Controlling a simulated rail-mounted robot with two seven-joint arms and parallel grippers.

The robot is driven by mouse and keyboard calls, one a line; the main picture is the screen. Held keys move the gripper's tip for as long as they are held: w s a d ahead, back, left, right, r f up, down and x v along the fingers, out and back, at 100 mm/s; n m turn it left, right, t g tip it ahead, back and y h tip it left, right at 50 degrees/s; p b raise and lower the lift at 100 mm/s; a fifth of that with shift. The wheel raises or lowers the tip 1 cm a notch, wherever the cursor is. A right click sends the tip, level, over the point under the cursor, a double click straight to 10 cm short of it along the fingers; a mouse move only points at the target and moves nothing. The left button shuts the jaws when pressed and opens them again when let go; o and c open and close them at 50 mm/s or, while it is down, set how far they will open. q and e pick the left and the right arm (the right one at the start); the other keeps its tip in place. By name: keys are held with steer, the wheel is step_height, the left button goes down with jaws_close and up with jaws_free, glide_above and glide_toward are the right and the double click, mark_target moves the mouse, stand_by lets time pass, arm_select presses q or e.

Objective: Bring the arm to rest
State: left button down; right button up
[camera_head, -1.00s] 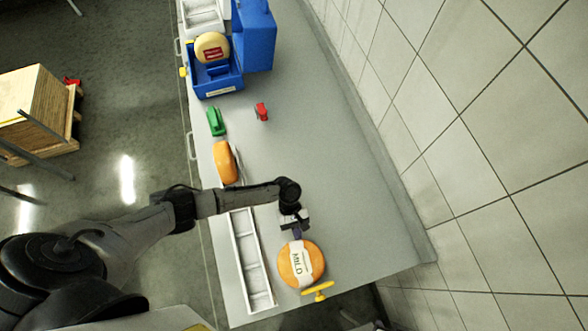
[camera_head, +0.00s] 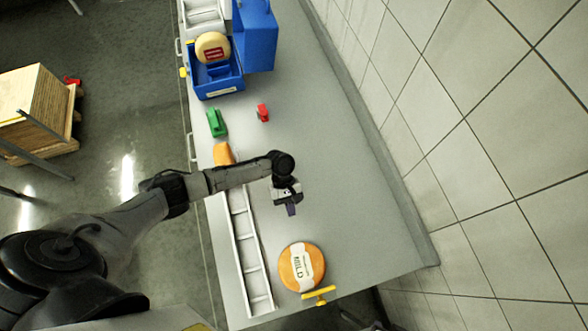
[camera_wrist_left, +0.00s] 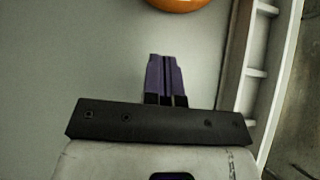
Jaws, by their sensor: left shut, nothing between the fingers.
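My left gripper (camera_head: 291,209) is shut and empty above the grey table (camera_head: 330,150), about the middle of its length. Its purple fingers lie together in the left wrist view (camera_wrist_left: 165,78). An orange cheese wheel with a white MILD label (camera_head: 301,267) lies on the table's near end, apart from the gripper. Its edge shows at the top of the left wrist view (camera_wrist_left: 180,4). My right gripper is in neither view.
A white ladder-like rack (camera_head: 247,250) lies along the left table edge. An orange cheese (camera_head: 223,154) is partly hidden by my arm. Beyond are a green object (camera_head: 217,123), a red object (camera_head: 263,113) and a blue box (camera_head: 220,86) with a pale cheese wheel (camera_head: 212,48). A tiled wall (camera_head: 470,150) bounds the right.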

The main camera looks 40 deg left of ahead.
arm_select(q)
steer(key=shift+v, duration=2.1)
